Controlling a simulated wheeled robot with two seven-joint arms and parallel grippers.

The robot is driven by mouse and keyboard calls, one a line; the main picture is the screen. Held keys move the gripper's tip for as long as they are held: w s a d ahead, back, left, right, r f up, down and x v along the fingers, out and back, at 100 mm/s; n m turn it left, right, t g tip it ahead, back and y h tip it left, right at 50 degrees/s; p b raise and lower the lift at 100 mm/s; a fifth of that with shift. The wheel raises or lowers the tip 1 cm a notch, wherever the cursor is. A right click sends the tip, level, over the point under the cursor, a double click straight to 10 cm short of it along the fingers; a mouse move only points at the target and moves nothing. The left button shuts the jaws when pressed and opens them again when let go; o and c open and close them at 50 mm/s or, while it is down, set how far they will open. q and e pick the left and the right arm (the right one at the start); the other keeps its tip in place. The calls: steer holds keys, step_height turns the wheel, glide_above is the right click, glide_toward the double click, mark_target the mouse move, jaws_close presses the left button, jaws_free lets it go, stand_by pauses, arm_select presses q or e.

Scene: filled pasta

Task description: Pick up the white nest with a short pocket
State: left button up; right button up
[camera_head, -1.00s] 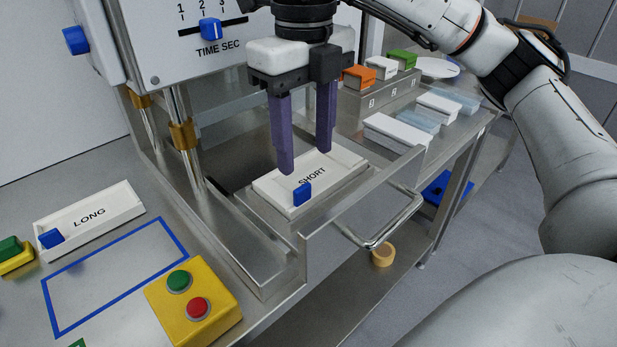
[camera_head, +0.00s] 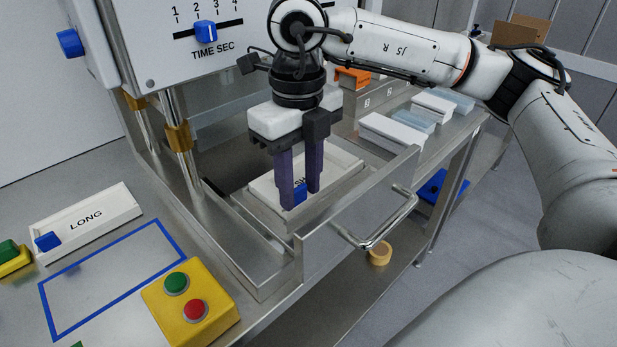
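The white nest marked SHORT (camera_head: 340,170) lies in the metal drawer-like carrier under the press. It has a blue tab (camera_head: 300,194) at its near end. My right gripper (camera_head: 301,197) points down over that near end, its two purple fingers on either side of the blue tab. The fingers look closed against the tab, and they hide most of the label. The nest still sits flat in the carrier. Another white nest marked LONG (camera_head: 100,216), with its own blue tab, lies on the bench at the left. My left gripper is out of view.
A yellow box (camera_head: 212,318) with a green and a red button stands at the front, beside an empty blue-outlined rectangle (camera_head: 150,228). The carrier has a metal handle (camera_head: 385,232). White and clear packs (camera_head: 391,133) lie behind right.

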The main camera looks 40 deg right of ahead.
jaws_close()
steer(key=shift+r, duration=0.15)
